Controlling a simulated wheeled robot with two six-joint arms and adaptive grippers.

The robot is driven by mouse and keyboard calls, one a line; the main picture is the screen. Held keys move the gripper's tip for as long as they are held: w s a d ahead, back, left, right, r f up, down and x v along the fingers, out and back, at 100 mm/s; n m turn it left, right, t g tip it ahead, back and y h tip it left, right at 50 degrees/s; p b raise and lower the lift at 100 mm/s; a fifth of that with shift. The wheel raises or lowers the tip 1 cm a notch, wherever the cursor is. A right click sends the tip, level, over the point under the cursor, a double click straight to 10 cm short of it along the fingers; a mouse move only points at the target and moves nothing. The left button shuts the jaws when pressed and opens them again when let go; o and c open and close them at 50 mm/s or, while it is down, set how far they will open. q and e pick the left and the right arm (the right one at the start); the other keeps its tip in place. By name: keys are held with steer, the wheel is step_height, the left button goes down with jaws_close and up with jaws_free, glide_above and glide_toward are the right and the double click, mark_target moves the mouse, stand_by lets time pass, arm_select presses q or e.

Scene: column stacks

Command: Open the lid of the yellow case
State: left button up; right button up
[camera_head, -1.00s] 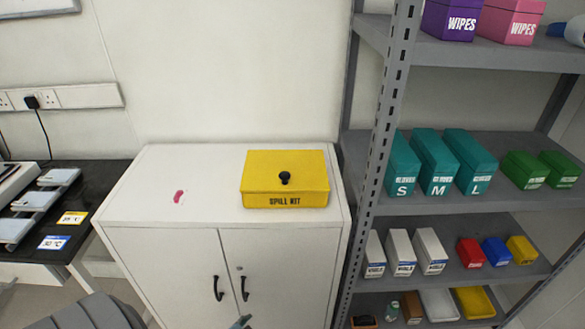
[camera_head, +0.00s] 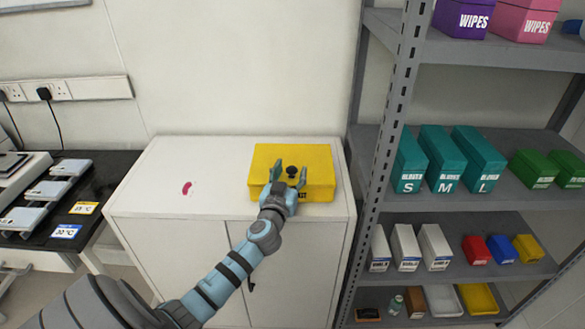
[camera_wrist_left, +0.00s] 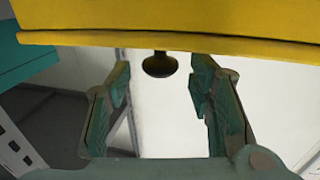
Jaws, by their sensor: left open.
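The yellow case (camera_head: 262,160), marked as a spill kit, sits on the white cabinet (camera_head: 160,168) with its lid shut. In the left wrist view, the yellow case (camera_wrist_left: 190,20) fills the top and the knob (camera_wrist_left: 158,64) shows between the spread fingertips (camera_wrist_left: 160,78), with gaps on both sides. My right gripper is not in view.
A small pink item (camera_head: 187,187) lies on the cabinet's left part, which is otherwise clear. A grey metal shelf rack (camera_head: 395,130) with boxes stands close to the right of the case. A dark bench (camera_head: 105,180) is at the left.

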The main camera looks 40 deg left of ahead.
arm_select(q)
steer(key=shift+x, duration=1.05)
jaws_close()
